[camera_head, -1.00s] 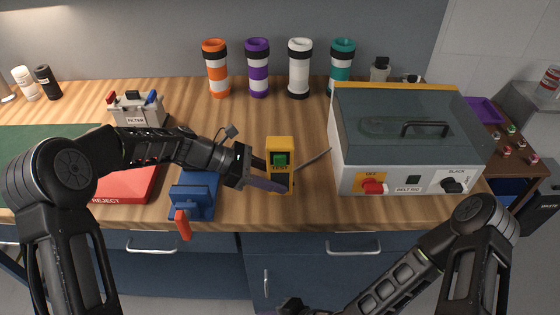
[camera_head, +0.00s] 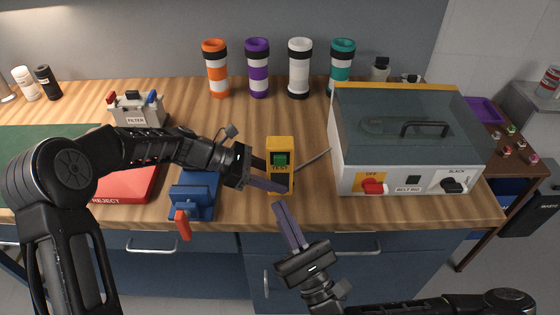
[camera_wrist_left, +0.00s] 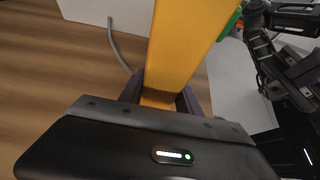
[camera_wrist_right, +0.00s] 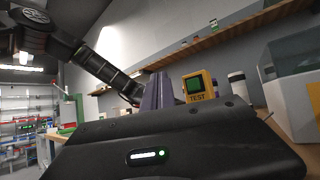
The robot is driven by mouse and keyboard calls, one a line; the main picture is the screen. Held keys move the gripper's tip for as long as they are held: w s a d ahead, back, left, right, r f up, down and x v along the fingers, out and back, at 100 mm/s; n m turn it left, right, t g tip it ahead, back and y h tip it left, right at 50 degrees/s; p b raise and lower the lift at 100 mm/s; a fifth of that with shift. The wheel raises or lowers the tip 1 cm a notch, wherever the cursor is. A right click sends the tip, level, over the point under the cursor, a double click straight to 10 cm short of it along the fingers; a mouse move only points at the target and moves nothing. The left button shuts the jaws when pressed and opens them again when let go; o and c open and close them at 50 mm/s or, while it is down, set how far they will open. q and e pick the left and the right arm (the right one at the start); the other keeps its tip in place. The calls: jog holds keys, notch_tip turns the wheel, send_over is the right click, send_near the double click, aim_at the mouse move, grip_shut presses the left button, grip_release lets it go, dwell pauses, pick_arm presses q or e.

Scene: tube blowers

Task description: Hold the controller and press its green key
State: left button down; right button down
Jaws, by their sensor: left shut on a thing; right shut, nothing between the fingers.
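The yellow controller (camera_head: 279,146) stands upright on the wooden table. Its green key (camera_head: 280,158) faces front, above the word TEST. In the left wrist view, the fingers of my left gripper (camera_wrist_left: 160,98) are shut on the controller's yellow body (camera_wrist_left: 180,45). My left gripper also shows in the head view (camera_head: 270,179), reaching in from the left across the controller's lower part. My right gripper (camera_head: 283,208) is shut and empty, below and in front of the controller, with its fingers pointing up toward it. In the right wrist view the controller (camera_wrist_right: 199,87) and green key (camera_wrist_right: 195,85) show just beyond the fingers.
A grey belt rig box (camera_head: 410,135) with a red switch stands right of the controller, and a cable runs toward it. A blue device with a red lever (camera_head: 192,195) and a red reject tray (camera_head: 125,190) lie left. Several coloured tubes (camera_head: 258,68) stand at the back.

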dwell(0.4)
send_near(275, 158)
jog(key=shift+s+a+r+x, duration=0.1)
jog(key=shift+s+x, duration=0.05)
jog(key=shift+x, duration=0.65)
jog(key=shift+s+a+r+x, duration=0.1)
jog(key=shift+s+r+x, duration=0.05)
jog(key=shift+x, duration=0.7)
jog(key=shift+s+r+x, duration=0.1)
jog(key=shift+s+x, duration=0.05)
jog(key=shift+x, duration=0.65)
jog(key=shift+w, duration=0.1)
jog(key=shift+w, duration=0.3)
jog(key=shift+w, duration=0.45)
dwell(0.9)
jog(key=shift+s, duration=0.9)
jog(key=shift+s, duration=0.1)
